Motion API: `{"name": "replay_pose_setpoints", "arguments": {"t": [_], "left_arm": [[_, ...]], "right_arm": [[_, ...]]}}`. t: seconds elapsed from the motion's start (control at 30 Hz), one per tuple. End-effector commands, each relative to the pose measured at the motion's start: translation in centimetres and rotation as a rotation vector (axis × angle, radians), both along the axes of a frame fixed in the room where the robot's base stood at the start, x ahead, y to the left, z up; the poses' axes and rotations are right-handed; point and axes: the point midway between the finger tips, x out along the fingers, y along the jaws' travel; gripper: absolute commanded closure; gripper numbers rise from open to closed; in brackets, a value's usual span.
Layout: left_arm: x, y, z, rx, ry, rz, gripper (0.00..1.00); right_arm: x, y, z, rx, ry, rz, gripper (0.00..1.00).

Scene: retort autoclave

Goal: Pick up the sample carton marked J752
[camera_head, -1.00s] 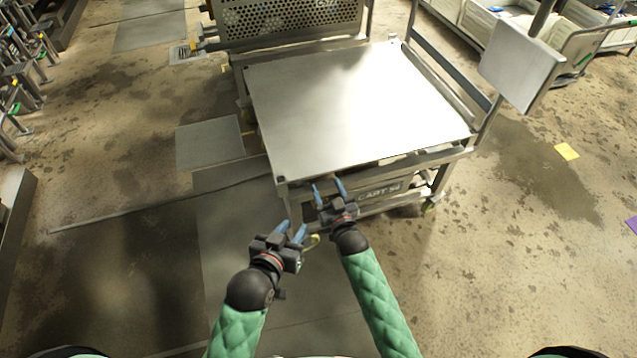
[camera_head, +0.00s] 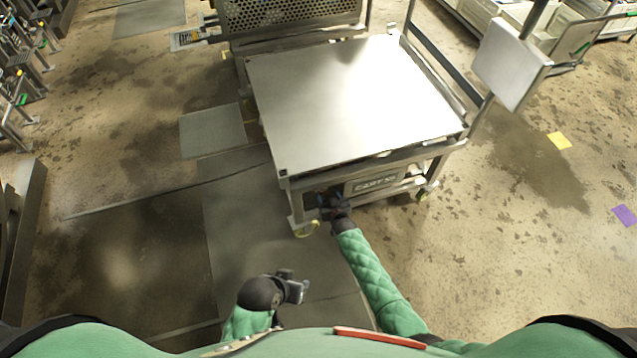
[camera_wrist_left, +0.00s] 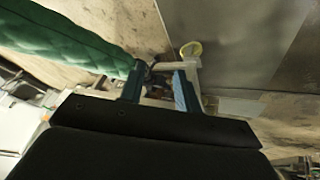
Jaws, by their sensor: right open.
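No carton marked J752 can be made out in either view. My right gripper (camera_head: 333,203) is at the near side of the cart, just below the front edge of its bare steel top (camera_head: 350,105). It is open, and its fingertips are dark and partly hidden there. My left gripper (camera_head: 291,287) is lower and nearer my body, apart from the cart. In the left wrist view its two fingers (camera_wrist_left: 158,88) stand apart with nothing seen held between them.
The cart has a label plate (camera_head: 374,184) and a yellow-rimmed caster (camera_head: 306,229). A perforated metal unit (camera_head: 290,18) stands behind it, and a flat panel on a post (camera_head: 508,62) at its right. A yellow sheet (camera_head: 559,140) and a purple sheet (camera_head: 624,215) lie on open floor.

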Motion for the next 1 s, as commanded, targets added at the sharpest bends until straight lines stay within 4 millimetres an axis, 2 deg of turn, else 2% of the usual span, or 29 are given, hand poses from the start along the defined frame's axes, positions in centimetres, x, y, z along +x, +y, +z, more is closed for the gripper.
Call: {"name": "replay_pose_setpoints", "arguments": {"t": [0.3,0.67,1.0], "left_arm": [[0.1,0.0,-0.5,0.0,-0.004,0.001,0.67],[0.1,-0.1,-1.0,-0.002,-0.009,0.004,0.67],[0.2,-0.2,-2.6,-0.006,-0.024,0.009,0.67]], "right_arm": [[4.3,1.4,0.1,0.0,0.0,0.0,0.44],[6.1,2.1,0.1,0.001,-0.001,0.0,0.44],[10.0,3.3,0.1,0.0,0.0,0.0,0.44]]}}
